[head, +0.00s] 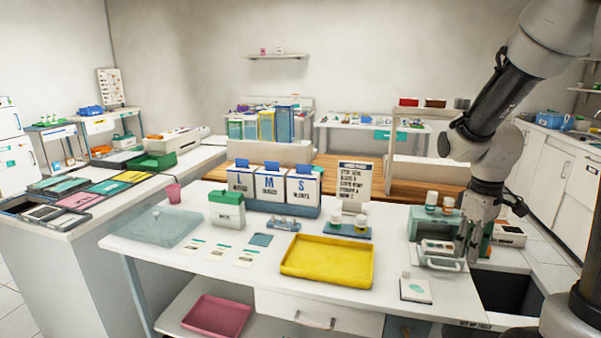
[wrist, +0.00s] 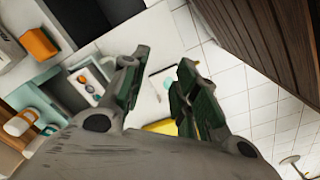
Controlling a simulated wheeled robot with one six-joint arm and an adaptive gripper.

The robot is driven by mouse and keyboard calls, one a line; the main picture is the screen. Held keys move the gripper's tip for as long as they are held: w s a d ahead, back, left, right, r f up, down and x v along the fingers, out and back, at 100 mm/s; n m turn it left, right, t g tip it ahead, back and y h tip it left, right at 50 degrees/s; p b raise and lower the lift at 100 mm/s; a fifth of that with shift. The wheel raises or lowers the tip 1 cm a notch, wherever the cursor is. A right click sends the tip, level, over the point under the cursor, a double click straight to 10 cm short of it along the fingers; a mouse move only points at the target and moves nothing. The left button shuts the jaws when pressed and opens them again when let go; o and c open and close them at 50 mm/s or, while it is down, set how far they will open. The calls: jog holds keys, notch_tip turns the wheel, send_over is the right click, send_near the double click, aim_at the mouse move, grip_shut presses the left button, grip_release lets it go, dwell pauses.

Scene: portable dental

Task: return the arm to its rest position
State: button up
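My gripper (head: 468,246) hangs fingers-down at the right end of the white table (head: 225,268), in front of a green-and-white case (head: 425,225). In the wrist view, the two dark green finger pads of my gripper (wrist: 158,82) stand apart with a gap between them, and nothing is held. Through the gap the white table top and a white card (wrist: 163,82) show. My arm (head: 495,105) reaches down from the upper right of the head view. In the head view the fingers overlap a small white device with a handle (head: 440,255); contact cannot be told.
A yellow tray (head: 328,262) and a white card (head: 415,290) lie left of my gripper. Two orange-and-white bottles (head: 440,203) stand on the case behind it. A dark open bin (head: 508,292) is at the right. The space above the yellow tray is clear.

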jog(key=s+a+r+m+t, duration=0.3)
jog(key=s+r+m, duration=0.3)
jog(key=s+r, duration=0.7)
jog(key=shift+s+a+r+t, duration=0.15)
jog(key=shift+s+r+t, duration=0.25)
jog(key=shift+s+t, duration=0.45)
